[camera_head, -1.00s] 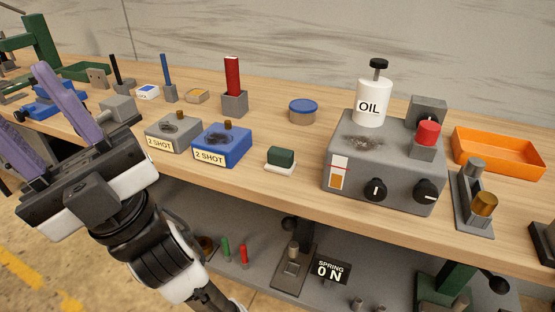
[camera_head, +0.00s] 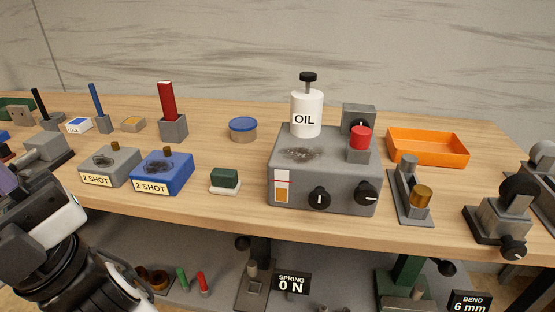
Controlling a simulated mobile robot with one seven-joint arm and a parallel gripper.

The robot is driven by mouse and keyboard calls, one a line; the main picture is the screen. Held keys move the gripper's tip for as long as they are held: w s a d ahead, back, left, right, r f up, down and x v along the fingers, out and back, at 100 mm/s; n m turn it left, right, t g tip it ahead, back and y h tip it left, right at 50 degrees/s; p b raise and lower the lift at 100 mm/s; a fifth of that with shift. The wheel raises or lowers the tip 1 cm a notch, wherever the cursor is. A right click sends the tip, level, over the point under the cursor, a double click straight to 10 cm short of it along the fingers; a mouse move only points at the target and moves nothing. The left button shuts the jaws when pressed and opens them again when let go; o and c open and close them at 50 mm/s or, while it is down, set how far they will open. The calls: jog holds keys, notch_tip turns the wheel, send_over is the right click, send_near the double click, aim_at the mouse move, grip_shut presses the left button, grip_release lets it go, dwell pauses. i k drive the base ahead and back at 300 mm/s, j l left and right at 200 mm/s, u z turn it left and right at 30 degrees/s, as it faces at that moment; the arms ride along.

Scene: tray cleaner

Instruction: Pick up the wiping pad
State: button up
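The wiping pad (camera_head: 225,178), a small block with a dark green top and a white base, lies on the workbench near its front edge. It stands between the blue "2 SHOT" box and the grey machine, apart from both. My gripper (camera_head: 38,215) is at the left edge of the picture, well to the left of the pad and not touching it. Only its body and a bit of one purple finger show; the fingertips are cut off, so its opening cannot be seen.
The blue box (camera_head: 162,174) with a dark smudge is left of the pad. The grey machine (camera_head: 325,180) with dark smudges, carrying the white OIL bottle (camera_head: 307,113), is to its right. A blue-lidded tin (camera_head: 243,129) stands behind. Bare wood surrounds the pad.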

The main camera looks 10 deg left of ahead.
aim_at(224, 182)
jog(key=u, duration=0.8)
jog(key=l+u, duration=0.15)
jog(key=u, duration=0.3)
jog(key=i+l+u, duration=0.1)
jog(key=l+u, duration=0.15)
jog(key=u, duration=0.25)
jog(key=l, duration=0.85)
